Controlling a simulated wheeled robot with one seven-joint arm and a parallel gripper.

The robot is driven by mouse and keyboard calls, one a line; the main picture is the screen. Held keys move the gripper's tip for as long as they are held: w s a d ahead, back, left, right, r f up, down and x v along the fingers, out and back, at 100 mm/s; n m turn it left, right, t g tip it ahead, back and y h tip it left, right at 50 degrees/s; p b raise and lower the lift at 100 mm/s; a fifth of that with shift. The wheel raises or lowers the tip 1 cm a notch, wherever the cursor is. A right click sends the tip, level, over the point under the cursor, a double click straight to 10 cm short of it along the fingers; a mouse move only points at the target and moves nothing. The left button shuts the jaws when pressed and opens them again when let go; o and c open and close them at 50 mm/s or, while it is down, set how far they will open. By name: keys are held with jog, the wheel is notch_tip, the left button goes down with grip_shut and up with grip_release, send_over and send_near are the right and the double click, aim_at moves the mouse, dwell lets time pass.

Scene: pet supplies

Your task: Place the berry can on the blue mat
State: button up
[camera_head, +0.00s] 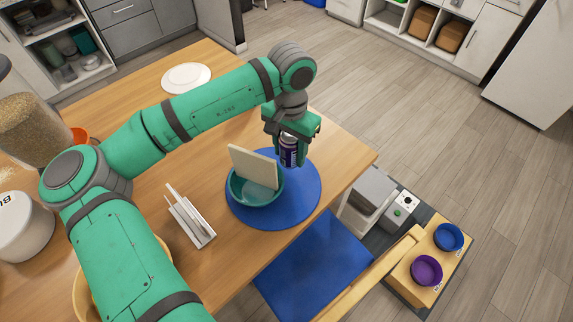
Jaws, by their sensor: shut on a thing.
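A dark purple can with a pale label (289,151), which looks like the berry can, is upright in my green gripper (291,158). My gripper is shut on it, and the fingers hide part of its sides. The can is over the far edge of the round blue mat (303,200) on the wooden table. I cannot tell whether its base touches the mat. A teal bowl (241,193) sits on the mat's left part, with a cream board (254,167) tilted in it, just left of the can.
A white rack (191,220) stands left of the mat. A white plate (187,77) lies at the table's far side. A blue rectangular pad (316,262) lies beyond the table's edge. The mat's right part is clear.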

aim_at(290, 163)
jog(key=shift+f, duration=2.55)
jog(key=o, duration=1.4)
jog(key=shift+d+f, duration=0.1)
jog(key=shift+o, duration=0.2)
jog(key=shift+r, duration=0.45)
notch_tip(290, 163, up, 11)
jog(key=shift+r, duration=0.2)
